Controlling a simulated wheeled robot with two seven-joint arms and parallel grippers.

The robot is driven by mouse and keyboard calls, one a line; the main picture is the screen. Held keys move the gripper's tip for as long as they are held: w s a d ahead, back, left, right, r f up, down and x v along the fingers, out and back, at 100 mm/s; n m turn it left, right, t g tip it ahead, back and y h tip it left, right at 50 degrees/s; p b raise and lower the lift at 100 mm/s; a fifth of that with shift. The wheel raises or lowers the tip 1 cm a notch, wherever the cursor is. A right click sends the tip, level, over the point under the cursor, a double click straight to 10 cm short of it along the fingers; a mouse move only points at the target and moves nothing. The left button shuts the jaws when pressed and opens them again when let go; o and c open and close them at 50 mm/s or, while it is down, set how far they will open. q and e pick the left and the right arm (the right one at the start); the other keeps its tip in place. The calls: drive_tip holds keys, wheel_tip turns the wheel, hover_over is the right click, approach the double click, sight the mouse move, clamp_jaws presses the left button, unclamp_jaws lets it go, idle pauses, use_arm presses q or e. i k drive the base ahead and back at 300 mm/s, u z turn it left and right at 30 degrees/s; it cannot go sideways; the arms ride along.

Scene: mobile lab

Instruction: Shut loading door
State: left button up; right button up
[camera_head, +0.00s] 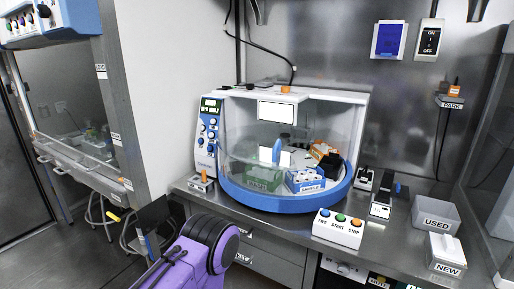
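A white and blue bench machine (210,145) stands on the steel counter. Its front has a clear curved door (240,145) with an upright blue handle (277,151) near the middle. The clear panel is hard to make out, and I cannot tell for sure how far it covers the front. Behind or beside it, a blue and white sample box (305,180), an orange box and a green rack sit in the blue-rimmed base. A purple arm link of mine shows at the bottom, left of centre, apart from the machine. I see no gripper fingers of either arm.
A button box (339,228) stands on the counter in front of the machine. A small orange-topped device (201,181) is at the machine's left. A hood (80,165) stands at the far left.

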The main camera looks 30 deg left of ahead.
sight(277, 147)
drive_tip(key=k, duration=0.5)
drive_tip(key=u, duration=1.2)
drive_tip(key=i, duration=1.15)
drive_tip(key=z, duration=0.05)
